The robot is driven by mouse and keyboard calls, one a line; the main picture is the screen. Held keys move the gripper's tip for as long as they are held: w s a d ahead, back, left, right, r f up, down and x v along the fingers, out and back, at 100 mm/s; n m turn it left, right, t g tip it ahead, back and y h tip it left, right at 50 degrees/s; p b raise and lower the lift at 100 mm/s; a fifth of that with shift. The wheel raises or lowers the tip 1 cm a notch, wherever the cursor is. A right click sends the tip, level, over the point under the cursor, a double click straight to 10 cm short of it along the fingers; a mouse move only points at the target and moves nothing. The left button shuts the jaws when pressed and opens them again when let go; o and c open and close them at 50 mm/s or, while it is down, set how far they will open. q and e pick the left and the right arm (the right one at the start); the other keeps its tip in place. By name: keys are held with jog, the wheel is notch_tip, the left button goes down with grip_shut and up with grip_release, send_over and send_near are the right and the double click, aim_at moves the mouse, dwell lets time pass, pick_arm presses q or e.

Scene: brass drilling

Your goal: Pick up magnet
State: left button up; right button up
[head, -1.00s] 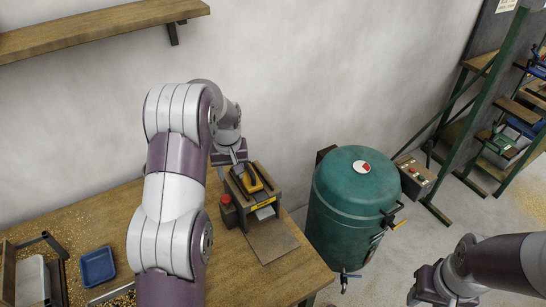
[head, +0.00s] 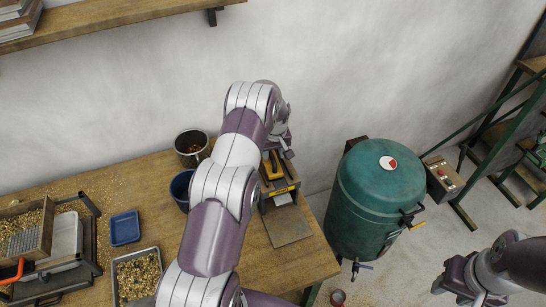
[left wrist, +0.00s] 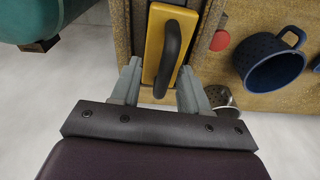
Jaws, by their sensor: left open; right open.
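The magnet is a yellow block (left wrist: 158,50) with a black arched handle, seen in the left wrist view. In the head view the yellow magnet (head: 272,166) rests on top of a dark wooden box-like stand at the table's right end. My left gripper (left wrist: 160,85) is open, its fingers spread around the near end of the magnet in the picture; contact cannot be told. In the head view the left gripper (head: 277,147) is at the magnet, partly hidden by my own arm. My right gripper (head: 455,280) is open and empty over the floor at the right.
The stand (head: 291,184) has a flat board (head: 287,228) in front. A blue mug (left wrist: 274,66) and a dark pot (head: 191,146) stand near it. A blue tray (head: 125,228) and a tray of brass bits (head: 138,279) lie left. A green tank (head: 365,200) stands beyond the table's right edge.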

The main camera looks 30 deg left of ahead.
pick_arm(q)
jog(key=shift+s+a+f, duration=0.2)
jog(key=shift+a+f, duration=0.15)
jog(key=shift+f, duration=0.4)
jog(key=shift+w+f, duration=0.1)
jog(key=shift+f, duration=0.05)
jog(key=shift+w+d, duration=0.1)
jog(key=shift+w, duration=0.05)
grip_shut()
